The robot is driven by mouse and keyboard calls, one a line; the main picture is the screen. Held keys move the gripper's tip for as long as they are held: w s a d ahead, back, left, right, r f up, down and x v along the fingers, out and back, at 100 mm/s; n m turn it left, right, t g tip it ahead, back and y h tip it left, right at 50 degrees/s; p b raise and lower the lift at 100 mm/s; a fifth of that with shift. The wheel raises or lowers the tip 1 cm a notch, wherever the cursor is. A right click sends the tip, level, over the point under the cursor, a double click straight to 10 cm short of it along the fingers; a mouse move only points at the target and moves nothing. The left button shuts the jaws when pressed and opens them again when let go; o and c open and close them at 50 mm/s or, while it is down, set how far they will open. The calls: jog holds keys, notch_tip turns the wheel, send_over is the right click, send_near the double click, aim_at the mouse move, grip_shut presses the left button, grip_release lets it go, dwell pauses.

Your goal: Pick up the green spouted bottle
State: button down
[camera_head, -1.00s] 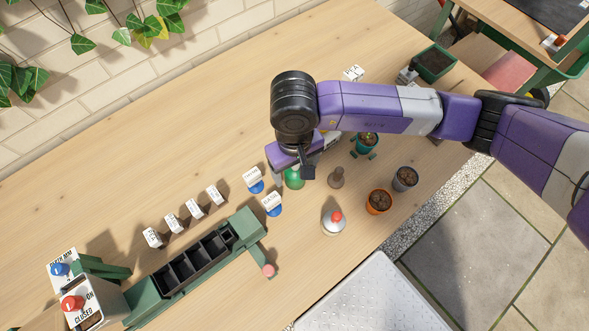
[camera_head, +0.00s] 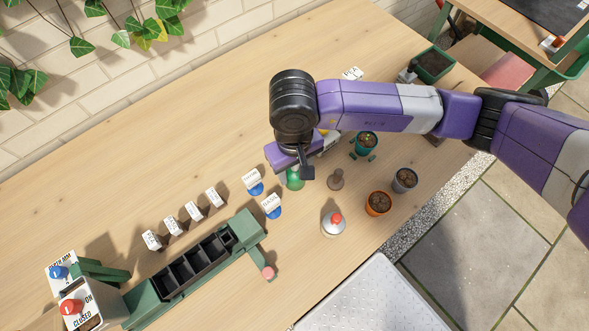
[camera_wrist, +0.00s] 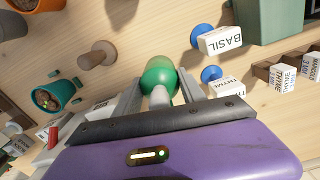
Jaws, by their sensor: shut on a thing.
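The green spouted bottle (camera_head: 294,180) is partly hidden under my gripper in the head view. In the wrist view the green bottle (camera_wrist: 158,80) sits between the two fingers, its pale spout pointing toward the palm. My gripper (camera_wrist: 160,92) is shut on the bottle, with a finger on each side of it. In the head view my gripper (camera_head: 300,165) is over the middle of the table. The bottle looks to be at or very near the table top; I cannot tell whether its base touches.
A wooden dibber (camera_head: 336,180) stands close to the right of the bottle. Blue-based labels (camera_head: 271,205) stand to the left. Small pots (camera_head: 378,203) and a red-topped white container (camera_head: 333,223) are nearer the front edge. A green frame with black cells (camera_head: 190,268) lies front left.

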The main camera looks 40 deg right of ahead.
notch_tip(320, 180, up, 20)
jog(key=b, duration=0.2)
jog(key=shift+f, duration=0.25)
